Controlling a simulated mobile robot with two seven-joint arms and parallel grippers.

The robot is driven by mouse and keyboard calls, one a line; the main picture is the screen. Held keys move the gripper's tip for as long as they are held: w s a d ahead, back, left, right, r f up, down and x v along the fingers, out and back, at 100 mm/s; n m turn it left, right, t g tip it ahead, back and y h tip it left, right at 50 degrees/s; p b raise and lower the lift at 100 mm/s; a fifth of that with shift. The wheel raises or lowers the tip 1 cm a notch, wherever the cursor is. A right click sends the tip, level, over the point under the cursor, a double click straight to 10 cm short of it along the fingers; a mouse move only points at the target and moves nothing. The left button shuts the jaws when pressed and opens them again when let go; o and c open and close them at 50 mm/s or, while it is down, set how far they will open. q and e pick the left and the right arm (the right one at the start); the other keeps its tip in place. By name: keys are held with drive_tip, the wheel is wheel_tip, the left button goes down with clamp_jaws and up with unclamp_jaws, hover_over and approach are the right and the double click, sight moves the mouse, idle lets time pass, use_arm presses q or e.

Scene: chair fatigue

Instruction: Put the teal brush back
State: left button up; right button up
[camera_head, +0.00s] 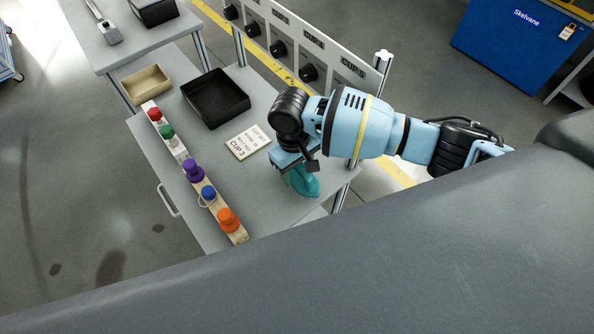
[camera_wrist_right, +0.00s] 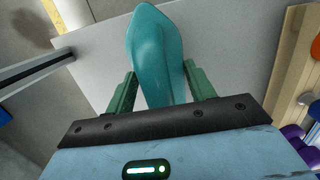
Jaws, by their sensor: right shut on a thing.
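The teal brush (camera_head: 301,181) shows in the head view at the right end of the grey table (camera_head: 262,205), below my right gripper (camera_head: 293,168). In the right wrist view the teal brush (camera_wrist_right: 158,50) lies between the two green fingers of my right gripper (camera_wrist_right: 160,90), which is shut on it. Its rounded teal end points away from the gripper. Whether the brush touches the tabletop is hard to tell. My left gripper is not in view.
A wooden rack (camera_head: 238,236) with red, green, purple, blue and orange knobs runs along the table's left side. A black tray (camera_head: 215,98), a tan tray (camera_head: 147,86) and a card reading CUP 3 (camera_head: 248,142) lie behind. A panel with black knobs (camera_head: 305,50) stands along the back.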

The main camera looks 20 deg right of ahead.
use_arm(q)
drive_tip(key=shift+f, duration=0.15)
use_arm(e)
drive_tip(key=shift+f, duration=0.75)
drive_tip(key=shift+f, duration=0.1)
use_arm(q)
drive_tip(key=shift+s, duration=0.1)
use_arm(e)
drive_tip(key=o, duration=1)
drive_tip(key=shift+c, duration=0.2)
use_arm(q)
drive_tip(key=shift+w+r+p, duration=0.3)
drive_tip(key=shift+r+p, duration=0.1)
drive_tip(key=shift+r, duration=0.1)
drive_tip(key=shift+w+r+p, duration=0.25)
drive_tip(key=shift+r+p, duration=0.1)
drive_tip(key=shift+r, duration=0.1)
use_arm(e)
drive_tip(key=r, duration=0.4)
drive_tip(key=w+r, duration=0.1)
drive_tip(key=r, duration=0.7)
drive_tip(key=shift+w+a, duration=0.15)
drive_tip(key=shift+a, duration=0.15)
